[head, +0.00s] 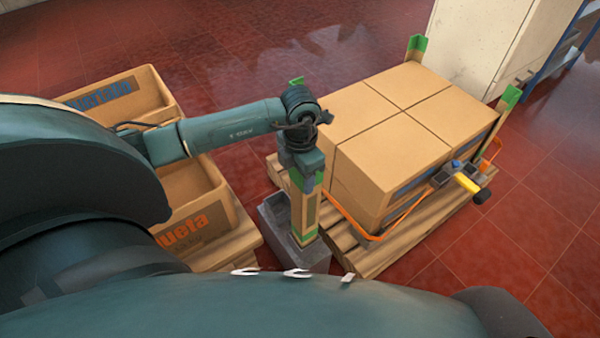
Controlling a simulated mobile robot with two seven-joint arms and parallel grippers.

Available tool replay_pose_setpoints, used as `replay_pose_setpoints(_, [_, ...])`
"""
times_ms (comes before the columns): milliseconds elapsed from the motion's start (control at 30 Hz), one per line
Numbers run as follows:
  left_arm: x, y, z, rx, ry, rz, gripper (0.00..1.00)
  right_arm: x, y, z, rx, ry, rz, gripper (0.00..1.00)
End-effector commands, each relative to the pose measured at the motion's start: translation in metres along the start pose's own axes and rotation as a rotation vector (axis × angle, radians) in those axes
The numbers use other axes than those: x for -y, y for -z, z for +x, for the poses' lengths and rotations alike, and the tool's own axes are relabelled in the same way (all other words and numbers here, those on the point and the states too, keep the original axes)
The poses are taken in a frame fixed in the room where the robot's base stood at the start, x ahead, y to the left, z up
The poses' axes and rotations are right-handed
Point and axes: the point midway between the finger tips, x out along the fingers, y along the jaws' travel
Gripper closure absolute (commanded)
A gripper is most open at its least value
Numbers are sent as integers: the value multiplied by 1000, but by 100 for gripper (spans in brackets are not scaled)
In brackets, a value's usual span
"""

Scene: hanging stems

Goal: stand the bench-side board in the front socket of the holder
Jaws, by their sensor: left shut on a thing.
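My left gripper (303,160) points down and is shut on the upper end of a tan board with green ends (306,208). The board stands close to upright below it. The board's lower green end is at the grey holder (277,215), a box-like thing low beside the pallet. I cannot tell whether that end is inside a socket or just in front of it or over it. The sockets are largely hidden by the board. My right gripper is out of view.
Tan cartons (400,125) stand on a wooden pallet (375,258) right of the board, with an orange strap and a yellow-handled tensioner (466,183). Similar green-tipped boards stand at the cartons' back (416,46) and right (509,100). Open crates (195,230) stand left.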

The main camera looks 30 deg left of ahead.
Motion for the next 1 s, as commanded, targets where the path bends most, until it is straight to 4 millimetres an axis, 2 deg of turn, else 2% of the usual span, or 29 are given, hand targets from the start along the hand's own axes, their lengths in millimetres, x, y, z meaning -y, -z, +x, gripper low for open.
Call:
replay_pose_setpoints(333, [0,0,2,1,0,0,72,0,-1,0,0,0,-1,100])
replay_pose_setpoints(367, [0,0,2,1,0,0,48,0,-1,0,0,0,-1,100])
replay_pose_setpoints(667, [0,0,2,0,0,0,24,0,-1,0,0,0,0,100])
replay_pose_setpoints(1000, [0,0,3,-1,0,0,24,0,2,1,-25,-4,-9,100])
